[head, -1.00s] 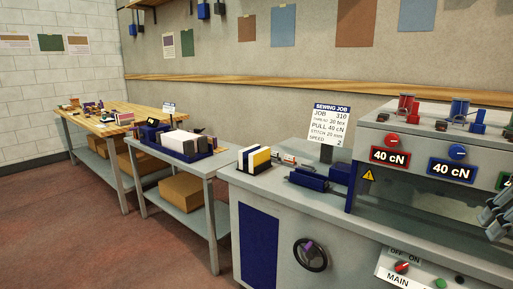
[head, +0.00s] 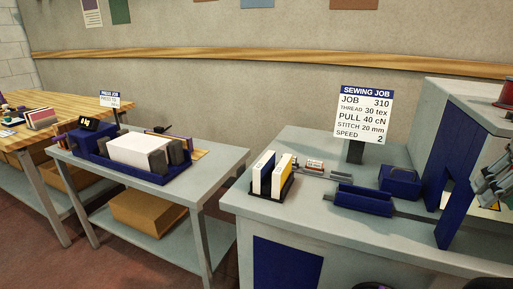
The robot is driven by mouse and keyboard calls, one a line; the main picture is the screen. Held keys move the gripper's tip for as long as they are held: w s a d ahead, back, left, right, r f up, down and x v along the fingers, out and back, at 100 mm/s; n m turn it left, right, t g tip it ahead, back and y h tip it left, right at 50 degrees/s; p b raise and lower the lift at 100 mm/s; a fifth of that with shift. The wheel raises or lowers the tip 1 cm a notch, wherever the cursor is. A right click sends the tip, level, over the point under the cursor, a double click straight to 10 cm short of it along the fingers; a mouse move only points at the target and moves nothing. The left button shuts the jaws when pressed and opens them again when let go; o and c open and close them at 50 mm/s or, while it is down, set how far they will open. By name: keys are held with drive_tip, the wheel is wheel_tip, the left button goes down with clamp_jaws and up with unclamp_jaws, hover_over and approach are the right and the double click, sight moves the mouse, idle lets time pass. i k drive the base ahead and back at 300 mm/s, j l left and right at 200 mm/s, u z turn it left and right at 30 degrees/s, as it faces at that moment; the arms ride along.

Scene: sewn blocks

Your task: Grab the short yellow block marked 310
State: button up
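A yellow block (head: 283,174) with a pale side stands upright in a small dark holder (head: 287,190) on the grey sewing bench. No 310 mark is readable on the yellow block. The number 310 shows on the SEWING JOB card (head: 363,115) behind.
Blue trays (head: 364,199) and a small white-and-orange piece (head: 314,165) lie right of the holder. The blue-fronted machine (head: 457,190) stands at the right.

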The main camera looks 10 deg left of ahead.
sight(280, 175)
drive_tip(key=i+j+z, duration=0.1)
drive_tip(key=j, duration=0.3)
drive_tip(key=i+j+z, duration=0.1)
drive_tip(key=j, duration=0.35)
drive_tip(key=i+j+z, duration=0.1)
drive_tip(key=i+j, duration=0.15)
drive_tip(key=j, duration=0.2)
drive_tip(key=i+j+z, duration=0.1)
drive_tip(key=j, duration=0.35)
drive_tip(key=i+j+z, duration=0.1)
drive_tip(key=j, duration=0.4)
